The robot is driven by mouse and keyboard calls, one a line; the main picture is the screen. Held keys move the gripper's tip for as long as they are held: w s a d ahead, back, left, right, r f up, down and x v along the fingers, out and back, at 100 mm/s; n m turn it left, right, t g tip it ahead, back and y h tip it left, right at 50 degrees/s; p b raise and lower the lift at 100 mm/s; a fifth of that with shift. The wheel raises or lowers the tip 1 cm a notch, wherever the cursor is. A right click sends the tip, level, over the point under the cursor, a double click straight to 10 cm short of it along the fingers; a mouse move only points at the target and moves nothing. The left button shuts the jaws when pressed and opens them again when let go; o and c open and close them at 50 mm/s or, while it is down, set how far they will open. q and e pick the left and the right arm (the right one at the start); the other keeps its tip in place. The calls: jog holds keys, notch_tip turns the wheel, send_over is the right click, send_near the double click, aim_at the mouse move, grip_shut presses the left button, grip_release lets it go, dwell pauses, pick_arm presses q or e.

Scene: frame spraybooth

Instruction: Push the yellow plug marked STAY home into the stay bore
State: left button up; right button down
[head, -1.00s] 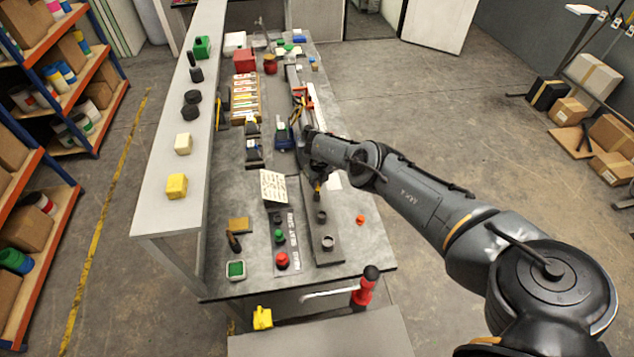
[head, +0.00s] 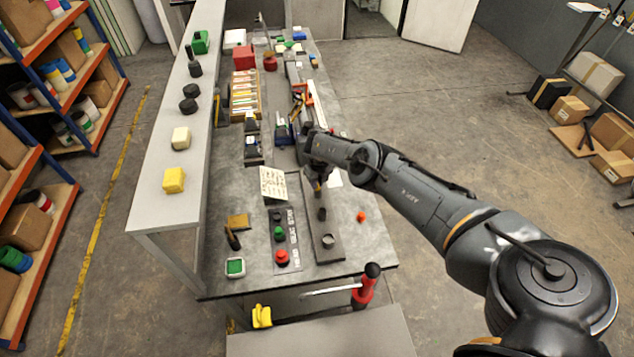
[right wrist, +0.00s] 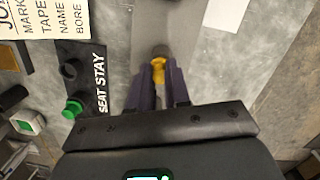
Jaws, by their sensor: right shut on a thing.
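My right gripper (head: 317,184) is over the dark grey bar on the bench, fingers pointing down. In the right wrist view its two purple fingers (right wrist: 158,88) are shut on the yellow plug (right wrist: 158,68), whose end sticks out past them. The plug's marking cannot be read. In the head view a raised dark collar (head: 322,213) and a larger one (head: 328,241) stand on the bar. My left gripper is not in view.
A panel lettered SEAT STAY (right wrist: 98,75) with a green button (right wrist: 72,109) lies left of the fingers. A printed card (head: 273,183) stands near it. A small orange piece (head: 361,216) lies right of the bar. A red-handled tool (head: 367,285) is at the front edge.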

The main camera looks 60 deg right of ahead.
aim_at(318, 189)
pick_arm(q)
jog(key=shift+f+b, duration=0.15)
jog(key=shift+b, duration=0.3)
pick_arm(e)
jog(key=shift+f, duration=0.6)
jog(key=c, duration=1)
grip_release()
jog(key=shift+a, duration=0.1)
jog(key=shift+r, duration=0.2)
jog(key=shift+r+p, duration=0.9)
jog(key=shift+p, duration=0.15)
jog(key=r+p, duration=0.4)
jog(key=shift+s+r+p, duration=0.2)
jog(key=shift+s+p, duration=0.15)
jog(key=shift+p, duration=0.05)
pick_arm(q)
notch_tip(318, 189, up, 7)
jog(key=p, duration=0.1)
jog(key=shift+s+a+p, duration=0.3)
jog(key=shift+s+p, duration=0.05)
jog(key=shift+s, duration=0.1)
pick_arm(e)
jog(key=shift+s+a+r, duration=0.1)
jog(key=shift+a+r, duration=0.1)
jog(key=shift+r, duration=0.55)
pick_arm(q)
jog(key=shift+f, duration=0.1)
